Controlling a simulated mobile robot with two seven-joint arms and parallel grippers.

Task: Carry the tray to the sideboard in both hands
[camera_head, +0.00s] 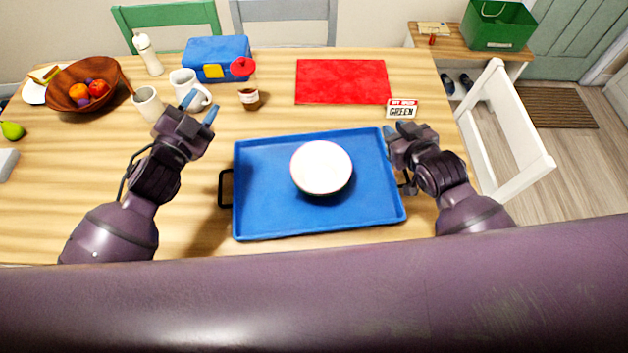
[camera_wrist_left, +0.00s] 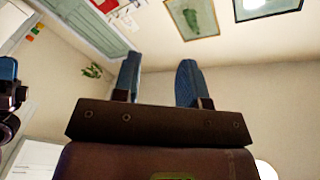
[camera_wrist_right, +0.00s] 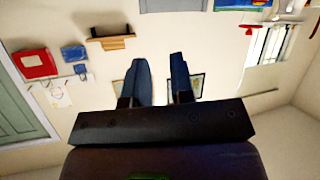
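The blue tray (camera_head: 260,215) lies flat on the wooden table with a white bowl (camera_head: 321,167) on it. Its dark left handle (camera_head: 226,188) is clear; the right side is partly covered by my right arm. My left gripper (camera_head: 200,106) is raised above the table, up and left of the tray and apart from it. It is open and empty, fingers spread in the left wrist view (camera_wrist_left: 160,80). My right gripper (camera_head: 392,136) is by the tray's upper right corner; contact is unclear. Its fingers are apart and empty in the right wrist view (camera_wrist_right: 160,80).
Mugs (camera_head: 188,88), a jar (camera_head: 249,98), a blue lunch box (camera_head: 217,60) and a fruit bowl (camera_head: 60,90) stand behind and left. A red mat (camera_head: 342,80) and a sign (camera_head: 402,109) lie behind.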

